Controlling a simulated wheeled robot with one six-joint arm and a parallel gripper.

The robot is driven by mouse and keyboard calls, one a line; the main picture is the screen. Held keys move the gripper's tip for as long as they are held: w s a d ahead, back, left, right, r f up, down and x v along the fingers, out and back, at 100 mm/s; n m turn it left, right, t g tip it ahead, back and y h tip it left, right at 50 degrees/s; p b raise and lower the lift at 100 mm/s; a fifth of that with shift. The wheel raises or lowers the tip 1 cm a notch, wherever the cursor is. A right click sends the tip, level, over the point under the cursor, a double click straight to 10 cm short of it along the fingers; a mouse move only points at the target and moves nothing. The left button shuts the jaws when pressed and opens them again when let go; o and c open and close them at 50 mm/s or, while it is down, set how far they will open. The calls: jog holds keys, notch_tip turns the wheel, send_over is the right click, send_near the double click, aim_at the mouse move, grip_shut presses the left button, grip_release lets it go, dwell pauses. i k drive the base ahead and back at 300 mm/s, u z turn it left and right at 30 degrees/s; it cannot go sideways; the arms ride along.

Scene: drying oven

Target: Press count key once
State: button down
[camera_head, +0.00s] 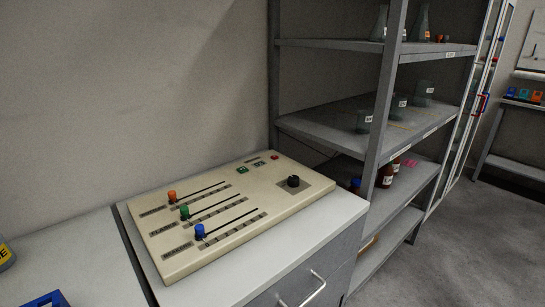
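A beige control panel (225,239) lies on a white-topped cabinet. It has three slider knobs at its left: an orange one (172,196), a green one (184,212) and a blue one (200,231). Near its back edge are a green button (242,170), a small dark green part (259,163) and a red button (275,157). A black knob (293,181) sits on a grey plate at the right. My gripper is not in view.
A grey shelf rack (385,90) with glassware and bottles stands right of the cabinet (335,215). A blue object (47,300) and a yellow-labelled item (5,255) are at the lower left. The floor (450,250) at the right is clear.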

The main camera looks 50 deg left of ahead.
aim_at(243, 169)
jog(key=z, duration=0.05)
jog(key=i, duration=0.3)
jog(key=u, duration=3)
